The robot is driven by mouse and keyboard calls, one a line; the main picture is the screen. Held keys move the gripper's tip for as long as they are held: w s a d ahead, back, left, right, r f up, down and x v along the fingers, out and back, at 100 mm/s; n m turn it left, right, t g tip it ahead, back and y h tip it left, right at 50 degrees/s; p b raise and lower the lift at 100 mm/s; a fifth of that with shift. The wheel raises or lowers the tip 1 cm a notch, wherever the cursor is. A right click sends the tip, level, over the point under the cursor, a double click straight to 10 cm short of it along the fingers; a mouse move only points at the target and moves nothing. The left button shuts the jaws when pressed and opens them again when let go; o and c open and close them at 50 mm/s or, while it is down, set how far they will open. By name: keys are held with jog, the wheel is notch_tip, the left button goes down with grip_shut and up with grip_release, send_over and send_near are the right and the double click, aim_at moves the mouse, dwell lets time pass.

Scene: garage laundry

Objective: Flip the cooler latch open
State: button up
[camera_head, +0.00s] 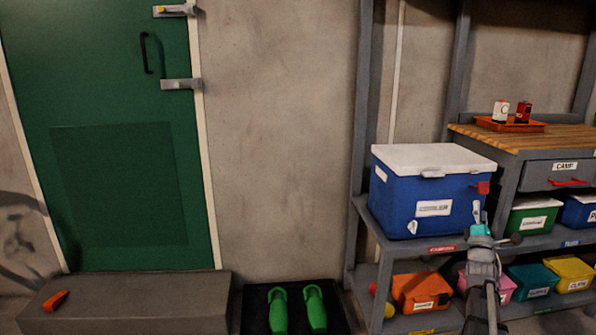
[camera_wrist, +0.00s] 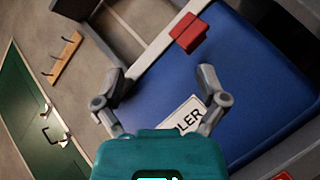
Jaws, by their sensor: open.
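The blue cooler (camera_head: 420,195) with a white lid (camera_head: 430,158) stands on the shelf rack, and its lid looks closed. A red latch (camera_head: 482,188) sits at the right end of its front, near the lid's edge. The latch shows in the wrist view (camera_wrist: 188,33) as a red block at top centre, beyond the fingertips. My gripper (camera_head: 478,212) is just below the latch in the head view. In the wrist view my gripper (camera_wrist: 160,75) is open and empty, its two grey fingers spread before the cooler's blue front and partly lettered label (camera_wrist: 185,115).
Lidded bins in orange (camera_head: 418,290), green (camera_head: 533,217) and other colours fill the shelves beside and below the cooler. A wooden workbench (camera_head: 530,138) with an orange tray (camera_head: 509,126) stands at right. A grey rack post (camera_head: 364,130) rises left of the cooler.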

jog(key=a+f+m+g+y+p, duration=0.3)
jog(key=a+f+m+g, duration=0.35)
jog(key=a, duration=0.35)
jog(key=a+f+m+g+y+p, duration=0.3)
jog(key=a+f+m+g, duration=0.4)
jog(key=a, duration=0.4)
jog(key=s+a+f+m+g+y+p, duration=0.1)
jog(key=s+a+f+m+g+p, duration=0.1)
jog(key=s+a+g, duration=0.35)
jog(key=s+a+f+m+g+y+p, duration=0.1)
jog(key=s+a+f+m+g, duration=0.1)
jog(key=s+a, duration=0.6)
jog(key=s+a+f+m+g+y+p, duration=0.1)
jog(key=s+a+f+m+g+p, duration=0.2)
jog(key=s, duration=0.6)
notch_tip(320, 180, up, 39)
jog(key=a+p, duration=0.1)
jog(key=p, duration=3.6)
jog(key=shift+w+a, duration=0.15)
jog(key=shift+c, duration=0.2)
